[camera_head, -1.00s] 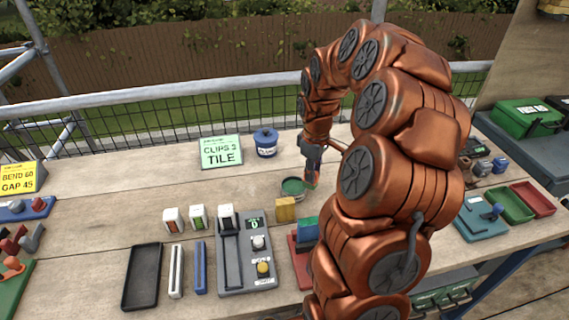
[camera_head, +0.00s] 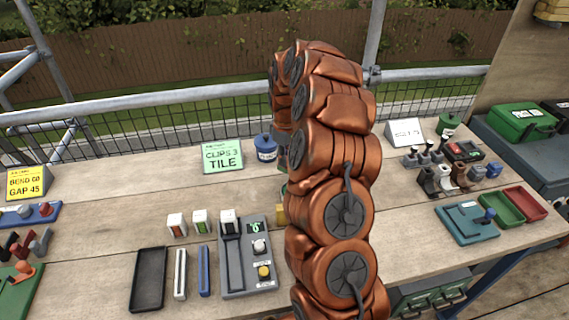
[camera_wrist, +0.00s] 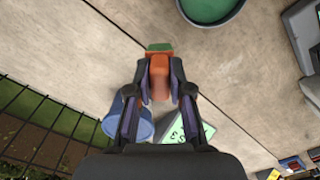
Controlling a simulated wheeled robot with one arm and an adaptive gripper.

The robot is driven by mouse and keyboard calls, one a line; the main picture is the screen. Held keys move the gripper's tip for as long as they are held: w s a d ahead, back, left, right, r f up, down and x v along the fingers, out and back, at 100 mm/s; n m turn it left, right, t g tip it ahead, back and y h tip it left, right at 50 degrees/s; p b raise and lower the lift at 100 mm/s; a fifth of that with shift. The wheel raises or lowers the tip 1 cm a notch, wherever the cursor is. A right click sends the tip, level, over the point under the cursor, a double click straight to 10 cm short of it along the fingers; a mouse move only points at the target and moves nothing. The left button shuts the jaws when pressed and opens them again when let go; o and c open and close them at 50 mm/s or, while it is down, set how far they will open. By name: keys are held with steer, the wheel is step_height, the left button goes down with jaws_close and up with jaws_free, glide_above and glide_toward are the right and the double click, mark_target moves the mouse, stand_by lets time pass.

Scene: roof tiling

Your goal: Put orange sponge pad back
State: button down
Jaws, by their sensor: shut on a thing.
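In the wrist view my gripper (camera_wrist: 160,85) is shut on the orange sponge pad (camera_wrist: 159,70), which has a green end beyond the fingertips. The pad is over the wooden bench, near the blue jar (camera_wrist: 128,120) and the green sign (camera_wrist: 192,133). I cannot tell its height above the bench. In the head view my arm hides both gripper and pad. A round dish with a green inside (camera_wrist: 212,8) is at the top of the wrist view.
The blue jar (camera_head: 265,147) and the green sign (camera_head: 222,156) stand at the back of the bench. A grey device (camera_head: 246,260), a black tray (camera_head: 148,278) and small boxes (camera_head: 199,221) lie left of my arm. Green (camera_head: 502,208) and red trays (camera_head: 524,202) lie at right.

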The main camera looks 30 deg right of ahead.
steer(key=shift+f+p, duration=0.85)
steer(key=shift+f, duration=0.95)
steer(key=shift+f, duration=0.15)
steer(key=c, duration=1.1)
jaws_free()
steer(key=shift+o, duration=0.2)
